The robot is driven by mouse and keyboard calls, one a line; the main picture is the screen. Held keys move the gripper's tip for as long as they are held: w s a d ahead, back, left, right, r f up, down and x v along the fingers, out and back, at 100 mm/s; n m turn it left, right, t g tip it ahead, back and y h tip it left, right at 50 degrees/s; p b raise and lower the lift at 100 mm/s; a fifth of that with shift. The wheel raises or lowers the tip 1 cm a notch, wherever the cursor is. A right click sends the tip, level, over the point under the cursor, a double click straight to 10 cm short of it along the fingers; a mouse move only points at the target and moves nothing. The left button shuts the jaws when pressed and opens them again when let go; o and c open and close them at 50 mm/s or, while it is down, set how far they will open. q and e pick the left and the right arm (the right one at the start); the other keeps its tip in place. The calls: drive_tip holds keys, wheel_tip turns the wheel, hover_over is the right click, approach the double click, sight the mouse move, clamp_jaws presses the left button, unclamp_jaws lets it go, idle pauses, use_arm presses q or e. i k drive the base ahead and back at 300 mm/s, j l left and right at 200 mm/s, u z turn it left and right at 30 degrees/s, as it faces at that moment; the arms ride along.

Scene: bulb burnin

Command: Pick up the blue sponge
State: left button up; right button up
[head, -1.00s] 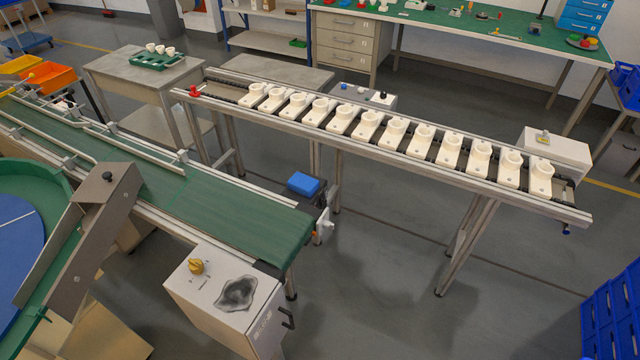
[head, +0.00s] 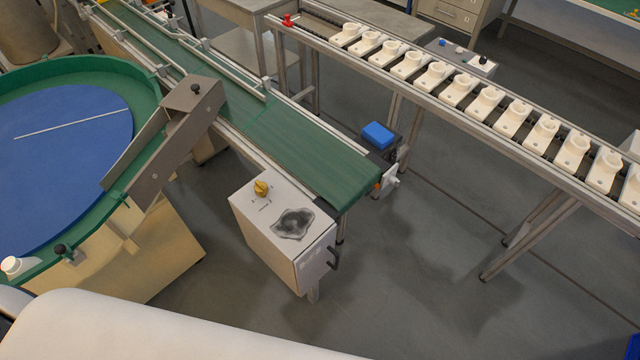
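Neither gripper shows in the head view. A white rounded part of my own arm fills the lower left edge.
A blue turntable with a green rim (head: 147,80) is at left. White sockets line a rail (head: 470,120). Floor (head: 420,290) at lower right is clear.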

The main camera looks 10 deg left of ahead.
sight(378, 135)
drive_tip(key=i+l+u, duration=0.1)
drive_tip(key=u, duration=0.35)
drive_tip(key=i+l+u, duration=0.1)
drive_tip(key=u, duration=0.35)
drive_tip(key=l+u, duration=0.25)
drive_tip(key=u, duration=0.2)
drive_tip(key=l+u, duration=0.2)
drive_tip(key=u, duration=0.25)
drive_tip(key=i, duration=0.05)
